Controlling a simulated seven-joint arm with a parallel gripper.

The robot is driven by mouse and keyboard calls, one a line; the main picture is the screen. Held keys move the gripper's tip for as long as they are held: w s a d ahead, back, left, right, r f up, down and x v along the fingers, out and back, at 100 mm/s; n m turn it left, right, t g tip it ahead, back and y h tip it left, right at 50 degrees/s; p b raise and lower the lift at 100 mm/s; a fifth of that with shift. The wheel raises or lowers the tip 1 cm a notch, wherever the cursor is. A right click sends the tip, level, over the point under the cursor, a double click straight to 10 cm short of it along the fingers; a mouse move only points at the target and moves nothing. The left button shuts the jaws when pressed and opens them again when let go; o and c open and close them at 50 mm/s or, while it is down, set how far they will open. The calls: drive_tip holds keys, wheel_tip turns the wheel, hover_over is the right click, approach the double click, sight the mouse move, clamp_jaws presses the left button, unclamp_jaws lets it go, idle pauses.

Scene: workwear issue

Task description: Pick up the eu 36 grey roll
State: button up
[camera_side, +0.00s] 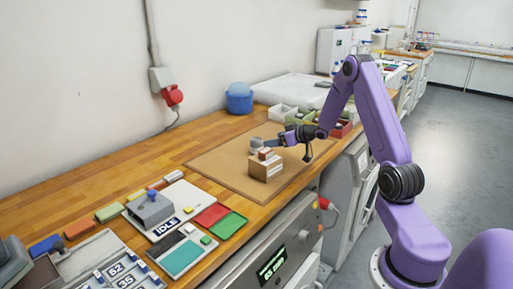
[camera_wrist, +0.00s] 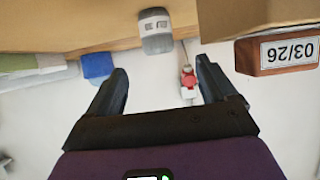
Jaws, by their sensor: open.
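A grey roll (camera_wrist: 155,30) with a pale label band stands on the brown mat; its dark marks are too small to read surely. In the side view the roll (camera_side: 256,144) is partly hidden behind boxes. My gripper (camera_wrist: 162,70) is open and empty, its fingers apart. The roll shows beyond the fingertips, roughly between them, and is not touched. In the side view my gripper (camera_side: 289,147) is low over the mat, to the right of the roll.
A cardboard box (camera_side: 266,170) stands close to the roll with a small brown block (camera_side: 265,154) on it; the block shows a "03/26" label in the wrist view (camera_wrist: 290,52). The brown mat (camera_side: 222,165) is clear to the left. Bins (camera_side: 282,112) stand behind.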

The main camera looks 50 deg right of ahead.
sight(261, 142)
drive_tip(key=shift+d+x, duration=0.2)
drive_tip(key=shift+x, duration=5.5)
drive_tip(key=c, duration=1.1)
